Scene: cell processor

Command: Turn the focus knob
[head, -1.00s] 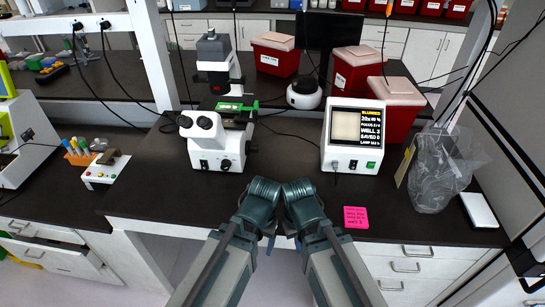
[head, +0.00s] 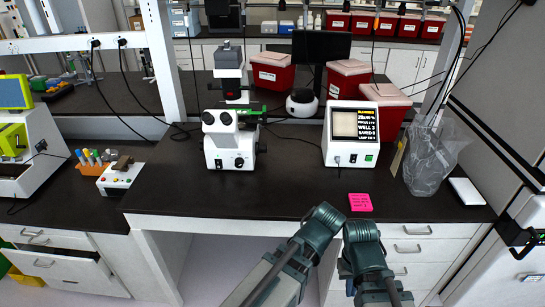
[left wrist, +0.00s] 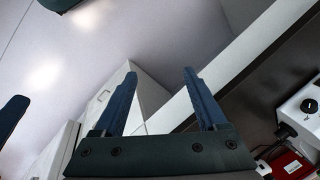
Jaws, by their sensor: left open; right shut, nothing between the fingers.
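The white microscope (head: 218,155) stands on the dark bench left of centre in the head view, with dark round knobs low on its body. A dark focus knob (head: 260,148) shows at its right side. A white display unit (head: 350,153) stands to the right; the top line of its screen reads BLURRED. My right gripper (head: 350,287) is shut and empty, partly hidden behind my arm below the bench's front edge. My left gripper (left wrist: 160,75) is open and empty in the left wrist view, its blue fingers apart, and touches nothing.
A pink note (head: 360,202) lies near the bench's front edge. A clear plastic bag (head: 430,158) stands at the right and red bins (head: 273,72) at the back. A white box with a dark knob (left wrist: 308,105) shows in the left wrist view. The bench before the microscope is clear.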

